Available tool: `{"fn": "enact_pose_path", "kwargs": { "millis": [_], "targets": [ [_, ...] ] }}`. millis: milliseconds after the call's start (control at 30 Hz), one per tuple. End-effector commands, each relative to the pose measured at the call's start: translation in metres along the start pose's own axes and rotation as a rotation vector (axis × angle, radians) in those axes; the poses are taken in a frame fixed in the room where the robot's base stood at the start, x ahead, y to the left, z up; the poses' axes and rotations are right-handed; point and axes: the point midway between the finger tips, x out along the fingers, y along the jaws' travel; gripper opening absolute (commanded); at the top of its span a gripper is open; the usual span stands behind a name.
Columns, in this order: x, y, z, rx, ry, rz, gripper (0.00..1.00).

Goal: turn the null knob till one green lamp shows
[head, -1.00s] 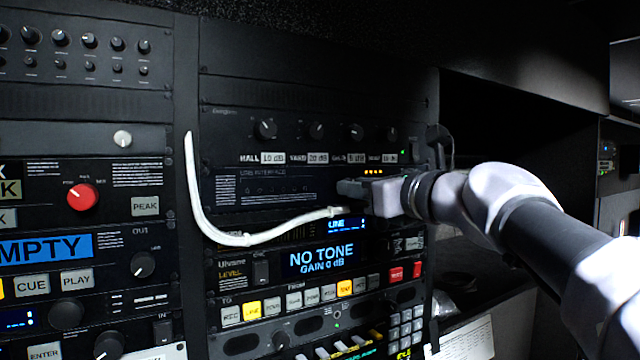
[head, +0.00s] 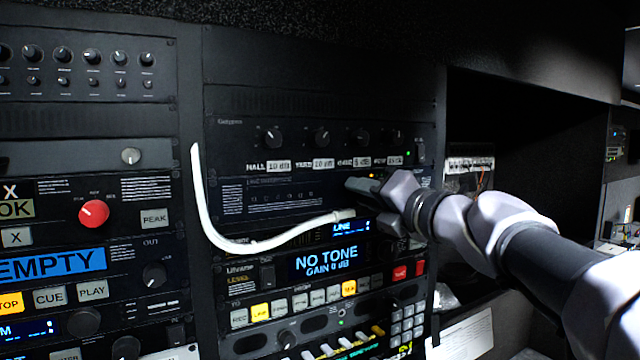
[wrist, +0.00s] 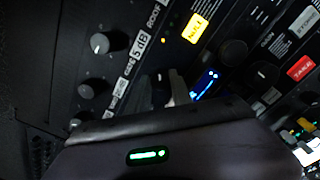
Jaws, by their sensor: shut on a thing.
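My gripper (head: 358,188) reaches in from the right to the dark panel under the row of labelled knobs. Its jaws are shut on a small knob, which I take to be the null knob; the fingers hide it. In the wrist view the fingers (wrist: 176,86) point at the panel, and the grip itself is dark. An amber lamp (head: 372,174) glows just above the fingers; the wrist view also shows an amber lamp (wrist: 163,40). I see no green lamp in that row, part of which my gripper covers.
A white cable (head: 215,236) loops close to my gripper on the left. Upper knobs (head: 322,138) stand above. A dark open bay (head: 530,150) lies to the right.

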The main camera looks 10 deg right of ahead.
Motion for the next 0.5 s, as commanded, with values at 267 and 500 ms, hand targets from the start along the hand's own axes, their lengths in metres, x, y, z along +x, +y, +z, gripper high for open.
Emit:
{"fn": "enact_pose_path", "kwargs": {
  "millis": [267,500],
  "targets": [
    [0.0001,0.0025,0.0019,0.235,-0.008,0.0,0.0],
    [0.0001,0.0018,0.0012,0.388,-0.012,-0.002,0.0]
  ]
}}
